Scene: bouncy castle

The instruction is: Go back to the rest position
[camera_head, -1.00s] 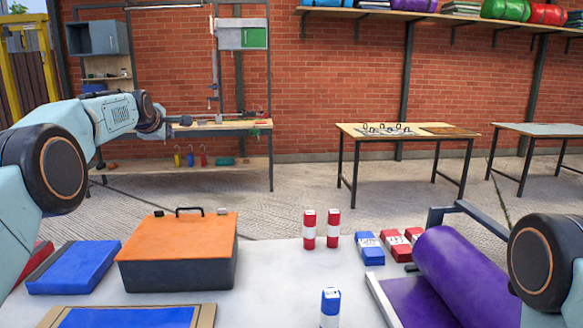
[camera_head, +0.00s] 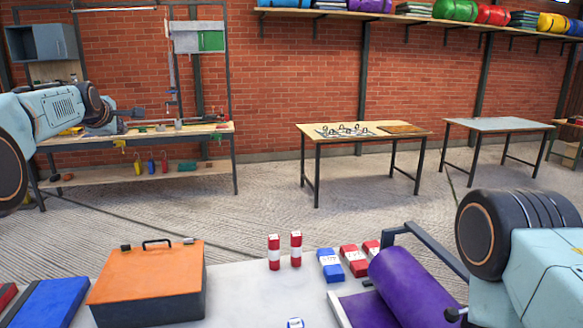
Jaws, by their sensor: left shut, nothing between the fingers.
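My left arm comes in from the left and its gripper (camera_head: 135,113) points to the right. It is small in the picture, in front of the workbench, shut, with nothing visible between its fingers. It is apart from the things on the near table. My right arm comes in from the right, with a large black and blue joint above the purple roll. The right gripper does not show.
A workbench (camera_head: 200,130) and a wooden table (camera_head: 363,140) stand behind. Open floor (camera_head: 260,215) lies between.

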